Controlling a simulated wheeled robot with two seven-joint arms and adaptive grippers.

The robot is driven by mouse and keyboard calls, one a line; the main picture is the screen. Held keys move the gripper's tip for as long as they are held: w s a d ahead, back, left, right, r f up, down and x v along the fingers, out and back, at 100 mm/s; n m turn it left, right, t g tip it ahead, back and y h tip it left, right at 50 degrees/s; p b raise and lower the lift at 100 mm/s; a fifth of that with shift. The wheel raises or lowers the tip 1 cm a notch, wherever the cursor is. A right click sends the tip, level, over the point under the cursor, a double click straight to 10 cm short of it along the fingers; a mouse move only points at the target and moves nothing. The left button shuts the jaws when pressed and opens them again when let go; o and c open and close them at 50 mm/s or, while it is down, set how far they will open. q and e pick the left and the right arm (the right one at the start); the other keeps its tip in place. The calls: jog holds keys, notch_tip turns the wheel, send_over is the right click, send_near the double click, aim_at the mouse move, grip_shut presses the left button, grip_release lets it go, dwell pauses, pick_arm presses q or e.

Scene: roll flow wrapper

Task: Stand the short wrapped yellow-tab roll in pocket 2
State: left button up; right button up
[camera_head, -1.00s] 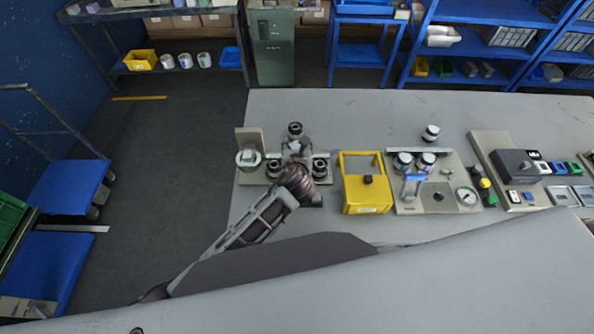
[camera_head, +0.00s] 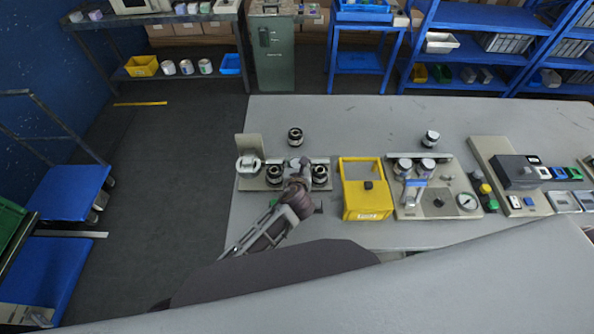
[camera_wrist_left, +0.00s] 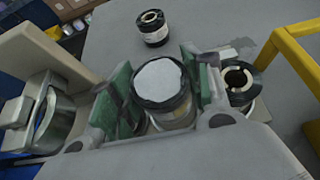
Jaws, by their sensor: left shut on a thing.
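My left gripper (camera_head: 297,166) is over the small base plate (camera_head: 327,162) at the left of the table. In the left wrist view its green-padded fingers (camera_wrist_left: 163,95) are shut on a roll (camera_wrist_left: 164,80) with a white top and black wrapped rim. The roll looks about upright; its lower end is hidden, and no yellow tab shows. A black roll with an open core (camera_head: 319,173) stands at the right of the plate and also shows beside the right finger (camera_wrist_left: 239,82). Another roll (camera_head: 273,174) is left of the gripper. Pocket numbers are not readable. My right gripper is not in view.
A black-and-white roll (camera_head: 295,136) stands alone behind the plate. A clamp-like holder (camera_head: 247,166) is at its left end. A yellow-framed box (camera_head: 366,203) stands close to the right, then a gauge station (camera_head: 440,203) with two rolls. The table behind is mostly clear.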

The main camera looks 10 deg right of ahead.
pick_arm(q)
jog(key=shift+f, duration=1.8)
jog(key=shift+f, duration=0.1)
jog(key=o, duration=0.8)
jog(key=shift+s, duration=0.1)
jog(key=shift+v, duration=6)
